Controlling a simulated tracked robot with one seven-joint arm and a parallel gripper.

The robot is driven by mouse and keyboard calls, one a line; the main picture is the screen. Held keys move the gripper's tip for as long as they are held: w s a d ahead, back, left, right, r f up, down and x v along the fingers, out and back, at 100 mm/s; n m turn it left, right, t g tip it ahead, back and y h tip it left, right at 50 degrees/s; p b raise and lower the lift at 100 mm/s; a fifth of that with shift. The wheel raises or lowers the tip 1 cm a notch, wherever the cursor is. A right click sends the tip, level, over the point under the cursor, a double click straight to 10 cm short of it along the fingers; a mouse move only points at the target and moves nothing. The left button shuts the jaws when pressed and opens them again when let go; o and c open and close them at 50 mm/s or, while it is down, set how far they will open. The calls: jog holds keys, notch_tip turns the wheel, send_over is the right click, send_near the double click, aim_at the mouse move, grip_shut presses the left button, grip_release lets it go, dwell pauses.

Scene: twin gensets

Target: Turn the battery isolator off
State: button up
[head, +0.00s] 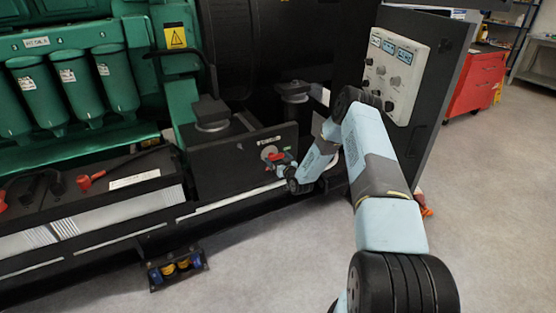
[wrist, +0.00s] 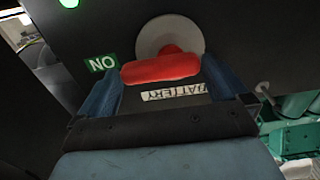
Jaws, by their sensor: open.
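The battery isolator is a red handle (wrist: 160,68) on a pale round disc (wrist: 168,36), set on a black panel (head: 225,165). In the head view the red handle (head: 276,156) shows small on that panel, partly covered by my wrist. In the wrist view my gripper (wrist: 165,75) is open, with one blue finger on each side of the red handle. I cannot tell whether the fingers touch it. The handle lies nearly level across the picture. A green "ON" label (wrist: 102,64) and a "BATTERY" label (wrist: 175,92) appear upside down beside it.
Batteries with a red terminal (head: 84,183) lie left of the panel. The green engine (head: 75,80) is behind. Clear floor lies at right, before a red cabinet (head: 476,80).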

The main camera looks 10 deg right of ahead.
jog(key=shift+w+a, duration=0.1)
jog(key=shift+w, duration=0.25)
jog(key=shift+c, duration=0.2)
jog(key=c, duration=0.6)
jog(key=shift+o, duration=0.2)
